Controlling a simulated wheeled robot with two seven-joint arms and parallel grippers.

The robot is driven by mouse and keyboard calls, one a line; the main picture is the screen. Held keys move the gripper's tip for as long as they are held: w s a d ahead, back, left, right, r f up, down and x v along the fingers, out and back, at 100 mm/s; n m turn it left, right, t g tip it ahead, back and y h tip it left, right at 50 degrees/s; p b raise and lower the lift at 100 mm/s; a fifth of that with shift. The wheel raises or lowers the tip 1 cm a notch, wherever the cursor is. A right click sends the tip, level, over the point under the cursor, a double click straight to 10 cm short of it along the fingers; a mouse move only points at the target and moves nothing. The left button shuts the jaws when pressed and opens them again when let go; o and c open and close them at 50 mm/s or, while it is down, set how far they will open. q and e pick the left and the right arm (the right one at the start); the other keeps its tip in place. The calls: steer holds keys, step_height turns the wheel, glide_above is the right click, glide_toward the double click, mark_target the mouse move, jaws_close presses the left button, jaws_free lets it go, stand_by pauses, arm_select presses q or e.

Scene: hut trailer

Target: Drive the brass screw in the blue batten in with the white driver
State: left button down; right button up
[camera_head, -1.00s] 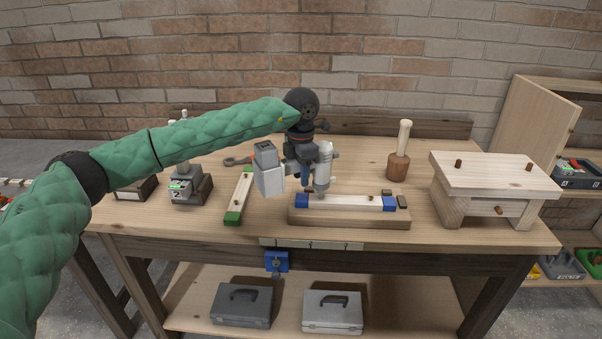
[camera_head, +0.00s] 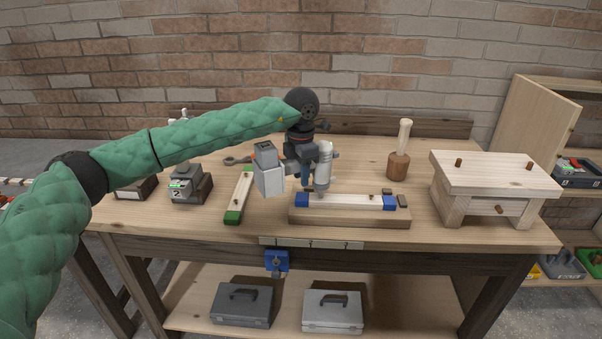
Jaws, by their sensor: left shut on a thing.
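The white driver (camera_head: 324,166) is held by my left gripper (camera_head: 306,172), which is shut on it. Its pale boxy end (camera_head: 268,178) sticks out to the left, and its nose points down over the left part of the blue batten. The blue batten (camera_head: 345,201), a pale strip with blue ends (camera_head: 389,203), lies on a wooden block on the bench. The driver's nose is close to the batten near its left blue end (camera_head: 302,200); I cannot tell whether it touches. The brass screw under the nose is too small or hidden to make out. My right gripper is not in view.
A green-ended batten (camera_head: 238,197) lies to the left, with a grey device (camera_head: 190,186) beyond it. Bare bench top (camera_head: 350,158) lies behind the batten.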

arm_select(q)
steer(key=shift+r, duration=1.55)
steer(key=a+r+b, duration=0.1)
steer(key=a+r, duration=0.3)
steer(key=a, duration=0.3)
steer(key=shift+f, duration=0.1)
